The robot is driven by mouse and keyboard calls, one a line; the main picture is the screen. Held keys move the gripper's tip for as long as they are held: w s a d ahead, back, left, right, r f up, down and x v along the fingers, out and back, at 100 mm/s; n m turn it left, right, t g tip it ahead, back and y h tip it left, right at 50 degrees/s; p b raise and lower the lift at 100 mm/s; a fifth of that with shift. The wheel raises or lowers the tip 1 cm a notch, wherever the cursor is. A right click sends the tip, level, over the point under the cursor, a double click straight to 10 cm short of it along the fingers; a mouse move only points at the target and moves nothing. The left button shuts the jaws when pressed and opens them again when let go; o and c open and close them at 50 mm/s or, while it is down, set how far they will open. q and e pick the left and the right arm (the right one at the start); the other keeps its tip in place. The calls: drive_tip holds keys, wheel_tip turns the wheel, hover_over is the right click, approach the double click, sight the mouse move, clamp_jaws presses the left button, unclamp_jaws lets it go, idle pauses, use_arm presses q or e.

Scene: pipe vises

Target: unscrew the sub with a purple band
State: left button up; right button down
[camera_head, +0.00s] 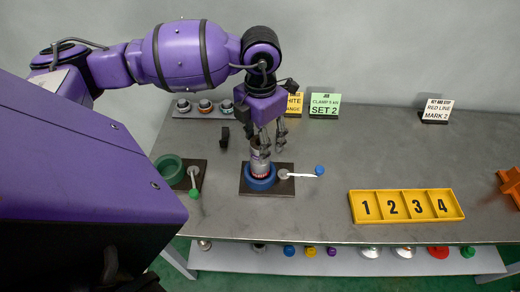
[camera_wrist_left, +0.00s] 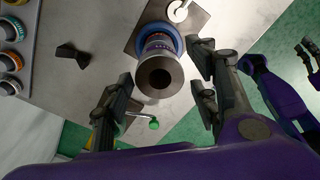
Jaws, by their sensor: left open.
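A grey metal sub (camera_head: 261,168) stands upright in the blue-ringed vise (camera_head: 262,184) on a dark base plate, with purple and red markings on its side. The left wrist view looks down on the sub's open end (camera_wrist_left: 160,77), with the blue ring behind it. My left gripper (camera_head: 266,138) is open above the sub and partly covers it. In the left wrist view its fingers (camera_wrist_left: 158,92) stand on either side of the sub, with gaps showing. The vise lever (camera_head: 303,175) has a blue knob. My right gripper (camera_wrist_left: 309,55) shows small at the wrist view's right edge.
A green-ringed vise (camera_head: 168,168) with a green-knobbed lever stands left. A rack (camera_head: 190,116) of banded parts and a small black object (camera_head: 225,137) lie behind. A yellow numbered tray (camera_head: 406,217) is right. Signs (camera_head: 324,105) line the back. The table's middle right is clear.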

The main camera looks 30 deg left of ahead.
use_arm(q)
drive_tip(key=c, duration=1.3)
drive_tip(key=n+p, duration=0.1)
drive_tip(key=n, duration=0.2)
drive_tip(key=shift+r, duration=0.15)
drive_tip(key=shift+n+p, duration=0.4)
drive_tip(key=shift+n, duration=0.4)
drive_tip(key=shift+s+f, duration=0.1)
drive_tip(key=shift+f, duration=0.1)
use_arm(e)
drive_tip(key=shift+t, duration=0.4)
drive_tip(key=w+r, duration=0.3)
drive_tip(key=shift+r, duration=0.1)
